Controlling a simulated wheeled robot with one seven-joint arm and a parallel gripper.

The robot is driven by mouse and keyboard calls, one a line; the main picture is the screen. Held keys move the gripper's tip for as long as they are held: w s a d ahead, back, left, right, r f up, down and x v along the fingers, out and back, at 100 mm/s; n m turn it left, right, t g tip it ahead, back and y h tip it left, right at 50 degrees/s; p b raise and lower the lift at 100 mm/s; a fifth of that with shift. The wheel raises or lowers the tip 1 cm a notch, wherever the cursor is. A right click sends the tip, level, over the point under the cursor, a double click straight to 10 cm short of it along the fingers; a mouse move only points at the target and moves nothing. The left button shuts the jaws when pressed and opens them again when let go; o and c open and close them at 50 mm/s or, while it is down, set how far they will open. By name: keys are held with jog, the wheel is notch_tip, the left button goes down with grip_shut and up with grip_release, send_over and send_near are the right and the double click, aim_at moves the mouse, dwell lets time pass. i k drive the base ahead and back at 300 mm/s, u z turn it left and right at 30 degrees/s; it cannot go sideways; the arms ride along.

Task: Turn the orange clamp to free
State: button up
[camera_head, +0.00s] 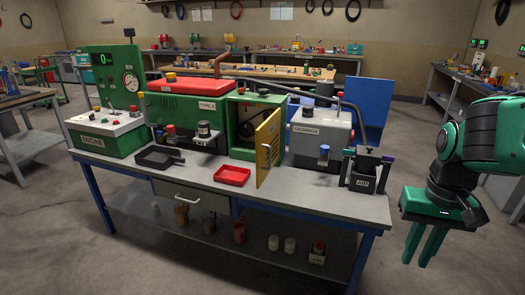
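I cannot make out an orange clamp for certain in the head view. A green machine marked TYPE A (180,112) stands on the workbench, with a small cabinet (241,150) at its right end. The cabinet's yellow door (268,145) stands open towards the front. A grey gearbox unit (312,150) is right of the door. A dark unit marked AIR (363,182) stands at the bench's right end. My gripper (417,258) hangs to the right of the bench, fingers down and a little apart. It touches nothing and looks empty.
A red tray (232,176) and a black tray (158,158) lie at the front of the bench (300,190). A green engine panel (110,135) stands at the left. Cans stand on the lower shelf. Floor right of the bench is clear.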

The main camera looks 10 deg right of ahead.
aim_at(241, 91)
jog(key=i, duration=0.85)
jog(key=z, duration=0.1)
